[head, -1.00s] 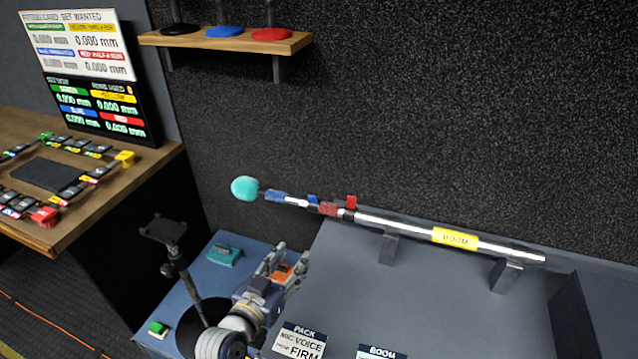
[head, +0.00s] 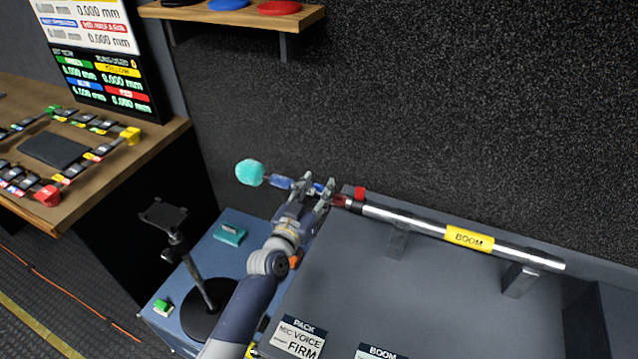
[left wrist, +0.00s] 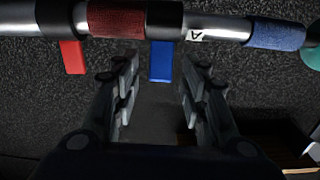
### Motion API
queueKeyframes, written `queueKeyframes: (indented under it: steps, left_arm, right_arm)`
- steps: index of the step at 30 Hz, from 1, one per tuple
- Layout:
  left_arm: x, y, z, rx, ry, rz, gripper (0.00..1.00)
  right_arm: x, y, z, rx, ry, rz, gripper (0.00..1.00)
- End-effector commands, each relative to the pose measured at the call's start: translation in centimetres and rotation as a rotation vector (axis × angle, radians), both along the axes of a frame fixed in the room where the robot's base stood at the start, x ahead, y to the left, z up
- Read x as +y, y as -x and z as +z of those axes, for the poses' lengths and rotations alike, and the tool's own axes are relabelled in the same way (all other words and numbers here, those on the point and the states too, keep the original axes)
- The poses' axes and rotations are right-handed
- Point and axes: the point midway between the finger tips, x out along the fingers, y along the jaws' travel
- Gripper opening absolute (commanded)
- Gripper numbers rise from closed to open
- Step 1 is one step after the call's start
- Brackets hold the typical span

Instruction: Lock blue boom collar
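The boom pole (head: 415,222) lies on brackets along the wall, with a teal tip (head: 249,172) at its left end. Its blue collar (left wrist: 163,20) has a blue lever (left wrist: 162,62) that hangs down in the left wrist view. A red lever (left wrist: 72,57) hangs from the neighbouring collar beside the red band. My left gripper (head: 318,184) is at the pole's blue section in the head view. In the left wrist view my left gripper (left wrist: 158,85) is open, its fingers on either side of the blue lever and apart from it. My right gripper is out of view.
A grey bench (head: 440,300) with printed cards lies below the pole. A black stand (head: 205,322) is on the blue surface to the left. A shelf (head: 235,17) with coloured discs is above. A wooden desk (head: 150,150) with a screen is at the left.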

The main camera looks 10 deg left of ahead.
Motion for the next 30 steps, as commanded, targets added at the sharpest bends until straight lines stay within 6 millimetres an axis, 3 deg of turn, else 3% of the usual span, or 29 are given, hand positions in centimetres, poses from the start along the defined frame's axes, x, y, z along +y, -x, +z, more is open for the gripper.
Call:
queueKeyframes:
  steps: [1, 5, 15, 21, 30]
  left_arm:
    - [-0.1, -0.5, 0.0, 0.0, 0.001, 0.0, 0.4]
    - [-0.3, -1.4, 0.0, 0.001, 0.0, 0.0, 0.4]
    - [-0.3, -1.7, 0.0, 0.0, 0.0, 0.0, 0.4]
    - [-0.3, -1.6, 0.0, 0.001, 0.0, 0.0, 0.0]
    - [-0.3, -1.7, 0.3, 0.012, -0.002, 0.0, 0.0]
  right_arm:
    - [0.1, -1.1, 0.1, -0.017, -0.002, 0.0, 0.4]
    - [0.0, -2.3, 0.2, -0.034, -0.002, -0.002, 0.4]
    - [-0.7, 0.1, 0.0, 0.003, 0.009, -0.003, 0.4]
    - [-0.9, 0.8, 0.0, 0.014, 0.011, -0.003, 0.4]
    - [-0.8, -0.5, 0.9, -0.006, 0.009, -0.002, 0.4]
